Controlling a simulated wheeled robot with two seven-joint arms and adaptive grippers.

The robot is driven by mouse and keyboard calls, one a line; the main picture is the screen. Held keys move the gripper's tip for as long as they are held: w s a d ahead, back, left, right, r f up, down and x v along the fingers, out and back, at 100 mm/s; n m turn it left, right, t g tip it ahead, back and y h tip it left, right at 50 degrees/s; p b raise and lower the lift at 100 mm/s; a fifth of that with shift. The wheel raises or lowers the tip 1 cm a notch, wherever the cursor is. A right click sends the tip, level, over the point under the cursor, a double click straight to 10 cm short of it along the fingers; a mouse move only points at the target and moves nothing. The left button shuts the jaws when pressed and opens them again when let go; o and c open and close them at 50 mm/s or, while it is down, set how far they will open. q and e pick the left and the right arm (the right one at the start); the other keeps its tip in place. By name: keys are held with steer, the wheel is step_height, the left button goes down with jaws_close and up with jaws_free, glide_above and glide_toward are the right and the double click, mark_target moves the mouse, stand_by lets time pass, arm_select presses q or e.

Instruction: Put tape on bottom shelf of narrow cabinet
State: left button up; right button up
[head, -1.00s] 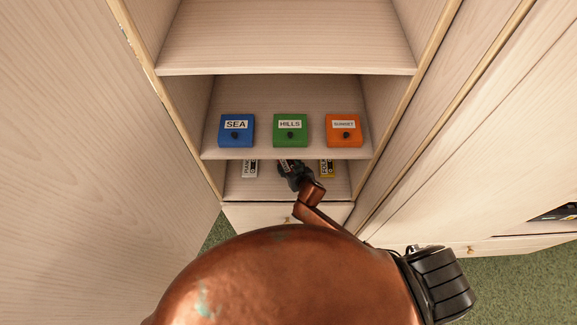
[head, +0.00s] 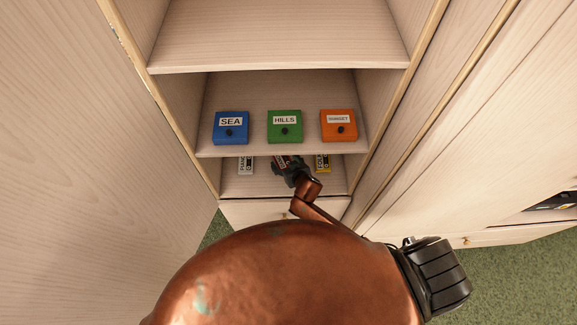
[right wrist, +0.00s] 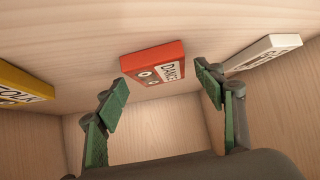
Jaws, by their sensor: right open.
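A red cassette tape (right wrist: 153,62) labelled DANCE lies on the bottom shelf (head: 255,185) of the narrow cabinet. In the right wrist view it is ahead of my right gripper (right wrist: 160,88), between the lines of its two green-padded fingers. The fingers are spread and nothing is clamped between them. In the head view my right gripper (head: 284,165) reaches into the bottom compartment and mostly hides the red tape. My left gripper is out of view.
The shelf above (head: 255,152) holds a blue SEA box (head: 231,128), a green HILLS box (head: 285,127) and an orange SUNSET box (head: 339,126). Its front edge runs close over my right gripper. Cabinet side walls bound the compartment. A higher shelf (head: 280,40) is bare.

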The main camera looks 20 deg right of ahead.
steer(key=p+v, duration=0.1)
steer(key=v, duration=1)
steer(key=shift+s+r, duration=0.15)
steer(key=shift+s, duration=0.05)
